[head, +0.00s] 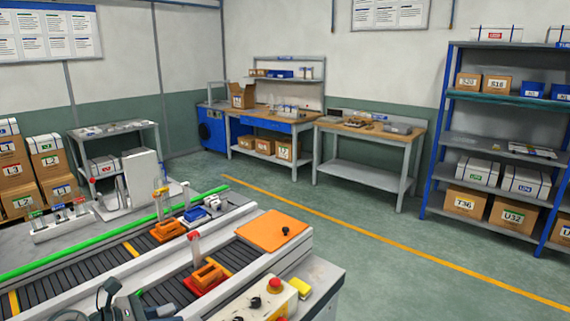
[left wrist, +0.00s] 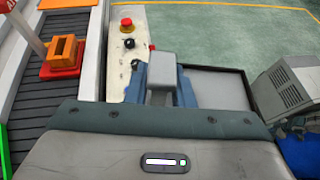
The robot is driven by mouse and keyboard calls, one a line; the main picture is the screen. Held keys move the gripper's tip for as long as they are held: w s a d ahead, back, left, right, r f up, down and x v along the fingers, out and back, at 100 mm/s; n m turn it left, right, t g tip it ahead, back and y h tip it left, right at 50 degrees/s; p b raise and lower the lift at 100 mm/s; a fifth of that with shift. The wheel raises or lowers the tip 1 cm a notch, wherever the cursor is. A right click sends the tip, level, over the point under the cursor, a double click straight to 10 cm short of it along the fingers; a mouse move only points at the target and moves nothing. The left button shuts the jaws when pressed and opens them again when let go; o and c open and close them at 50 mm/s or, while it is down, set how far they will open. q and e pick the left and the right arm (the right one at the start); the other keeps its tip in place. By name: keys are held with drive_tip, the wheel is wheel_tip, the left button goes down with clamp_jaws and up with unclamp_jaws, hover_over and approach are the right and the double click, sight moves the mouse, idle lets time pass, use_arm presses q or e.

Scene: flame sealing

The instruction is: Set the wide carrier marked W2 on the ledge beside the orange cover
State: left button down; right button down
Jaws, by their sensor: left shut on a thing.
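I cannot tell finger from held thing there, and no W2 mark is readable. Dark grey arm parts show at the bottom left of the head view. An orange carrier on a red base (head: 207,277) sits on the near belt; it also shows in the left wrist view (left wrist: 62,55). My right gripper is not in view.
A control panel (head: 262,303) with a red stop button (head: 274,285) stands beside the near belt. Another orange carrier (head: 167,231) and a blue and white one (head: 195,214) stand farther back. Floor to the right is clear.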

use_arm(q)
drive_tip(key=shift+h, duration=0.3)
drive_tip(key=s+d, duration=0.2)
drive_tip(key=s, duration=0.1)
drive_tip(key=s+d, duration=0.2)
drive_tip(key=d, duration=0.1)
drive_tip(key=shift+s, duration=0.4)
drive_tip(key=shift+s+d+f+m+b, duration=0.15)
drive_tip(key=shift+s+f+m+b, duration=0.15)
drive_tip(key=shift+f+b, duration=0.35)
wheel_tip(320, 180, down, 9)
drive_tip(key=b, duration=0.8)
drive_tip(key=shift+r+b, duration=0.15)
drive_tip(key=shift+b, duration=0.2)
drive_tip(key=shift+w, duration=0.1)
